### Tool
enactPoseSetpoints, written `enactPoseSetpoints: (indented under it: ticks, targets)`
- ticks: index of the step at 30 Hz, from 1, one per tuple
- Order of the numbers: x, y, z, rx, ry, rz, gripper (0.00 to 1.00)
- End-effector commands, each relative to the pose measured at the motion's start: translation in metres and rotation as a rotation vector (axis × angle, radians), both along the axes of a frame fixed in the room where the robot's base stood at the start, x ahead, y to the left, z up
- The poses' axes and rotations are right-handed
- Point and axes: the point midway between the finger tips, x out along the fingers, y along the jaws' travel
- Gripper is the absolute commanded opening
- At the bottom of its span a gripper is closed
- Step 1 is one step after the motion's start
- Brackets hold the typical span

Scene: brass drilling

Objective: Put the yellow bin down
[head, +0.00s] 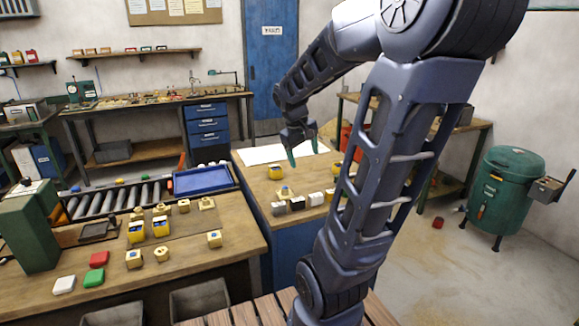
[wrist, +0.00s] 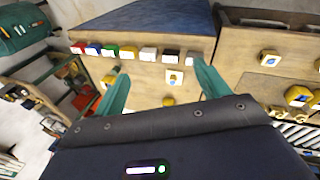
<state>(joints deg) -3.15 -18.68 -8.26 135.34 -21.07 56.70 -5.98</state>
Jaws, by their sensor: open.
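My gripper (head: 303,154) is above the middle bench, with its two green fingers apart and nothing seen between them. In the wrist view its fingers (wrist: 163,75) are also spread and empty. Small yellow bins, some with blue inside, are in view; I cannot tell which is the task's. Two yellow bins (head: 136,232) (head: 161,226) stand side by side on the left bench. On the middle bench, a yellow block (head: 275,172) lies left of my gripper, and another (head: 336,170) lies to its right, partly near my arm.
A row of small coloured blocks (head: 297,203) lines the front of the middle bench (head: 256,188). A white sheet (head: 262,154) lies at its back. A blue tray (head: 203,180) and roller conveyor (head: 120,198) are to the left. A green drum (head: 505,195) stands right.

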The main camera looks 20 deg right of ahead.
Motion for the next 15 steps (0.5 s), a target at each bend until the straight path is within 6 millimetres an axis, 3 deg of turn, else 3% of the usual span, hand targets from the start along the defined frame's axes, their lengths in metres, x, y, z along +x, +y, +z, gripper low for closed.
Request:
enactPoseSetpoints:
  ticks: [6, 15]
  targets:
    - [-0.046, 0.038, 0.018, 0.120, -0.124, -0.056, 0.74]
    - [-0.100, 0.082, 0.029, 0.264, -0.262, -0.121, 0.74]
